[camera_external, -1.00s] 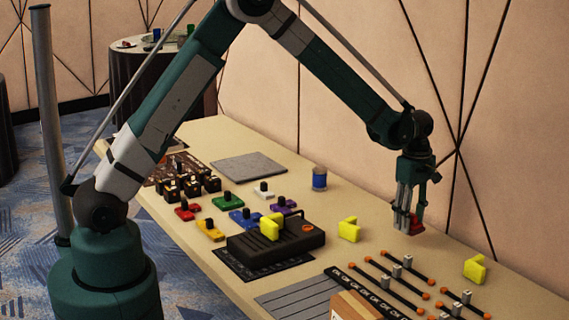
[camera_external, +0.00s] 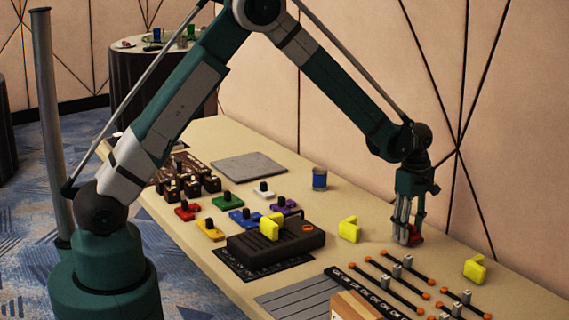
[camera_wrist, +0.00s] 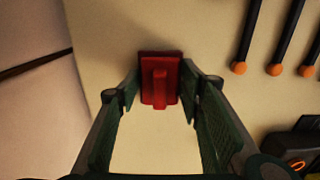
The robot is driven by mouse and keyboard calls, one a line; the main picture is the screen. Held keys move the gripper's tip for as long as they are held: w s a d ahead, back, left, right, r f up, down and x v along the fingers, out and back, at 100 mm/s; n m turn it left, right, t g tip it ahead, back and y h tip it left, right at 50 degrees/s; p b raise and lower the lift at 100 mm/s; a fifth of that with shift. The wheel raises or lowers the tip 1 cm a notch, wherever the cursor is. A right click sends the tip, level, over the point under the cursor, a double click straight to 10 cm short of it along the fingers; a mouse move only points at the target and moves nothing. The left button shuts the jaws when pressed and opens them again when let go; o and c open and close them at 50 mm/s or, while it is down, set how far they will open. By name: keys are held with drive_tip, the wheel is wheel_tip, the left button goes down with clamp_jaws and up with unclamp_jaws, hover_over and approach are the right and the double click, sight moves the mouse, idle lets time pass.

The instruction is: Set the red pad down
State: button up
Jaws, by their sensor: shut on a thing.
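The red pad (camera_wrist: 147,65), a red plate with a raised red grip bar, sits between the two fingers of my gripper (camera_wrist: 163,88) in the wrist view. In the outside view the red pad (camera_external: 416,238) is at the tips of my gripper (camera_external: 407,238), low over the right part of the table and partly hidden by a finger. My gripper points down and is shut on the pad. I cannot tell whether the pad touches the tabletop. Another red piece (camera_external: 187,212) with a black knob lies at the table's left.
Dark bars with orange ends (camera_external: 384,287) lie in front of my gripper. Yellow L-shaped blocks stand to its left (camera_external: 349,229) and right (camera_external: 475,269). A black box (camera_external: 275,245) and a blue can (camera_external: 319,179) are further left. Bare table surrounds the pad.

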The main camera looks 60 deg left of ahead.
sight(410, 224)
drive_tip(key=shift+f, duration=0.1)
drive_tip(key=o, duration=0.4)
drive_tip(key=shift+f, duration=0.1)
drive_tip(key=o, duration=0.5)
wheel_tip(410, 224, up, 12)
drive_tip(key=shift+r+p, duration=0.15)
drive_tip(key=shift+p, duration=1.1)
drive_tip(key=shift+r, duration=0.15)
